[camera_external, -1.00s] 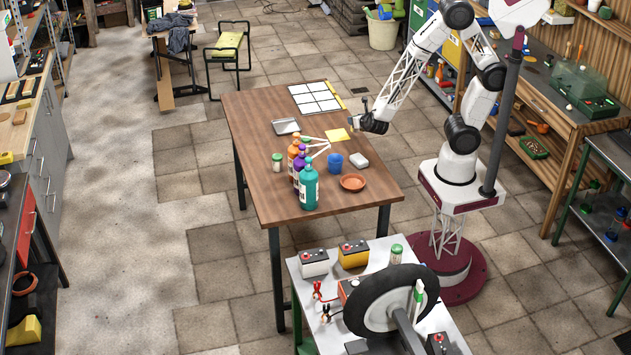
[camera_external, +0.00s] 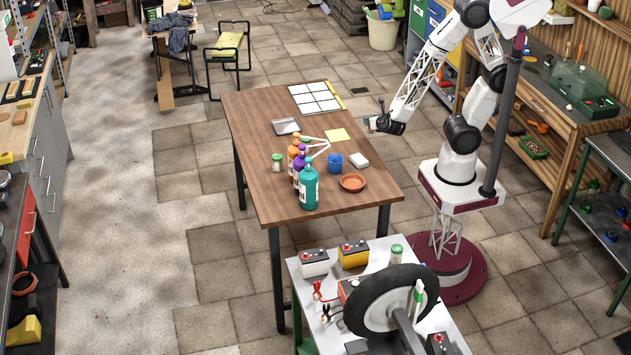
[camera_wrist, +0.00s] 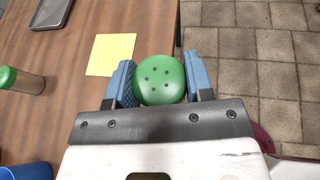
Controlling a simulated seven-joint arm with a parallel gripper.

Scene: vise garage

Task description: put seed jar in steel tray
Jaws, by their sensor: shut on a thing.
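My gripper (camera_wrist: 161,82) is shut on a jar with a round green lid with small holes (camera_wrist: 158,76). The lid sits between the blue finger pads in the wrist view; the jar's body is hidden below. In the external view my gripper (camera_external: 373,123) is by the right edge of the wooden table, and the held jar is too small to make out. The steel tray (camera_external: 286,126) lies on the table to the left, looking empty; its corner shows in the wrist view (camera_wrist: 50,13). A similar green-lidded jar (camera_external: 277,163) stands on the table, also at the wrist view's left (camera_wrist: 25,80).
A yellow note (camera_external: 337,135) lies between my gripper and the tray. Several pump bottles (camera_external: 308,187), a blue cup (camera_external: 335,161), a white block (camera_external: 359,160) and a terracotta saucer (camera_external: 352,183) stand nearer the front. A white grid panel (camera_external: 316,98) lies at the back.

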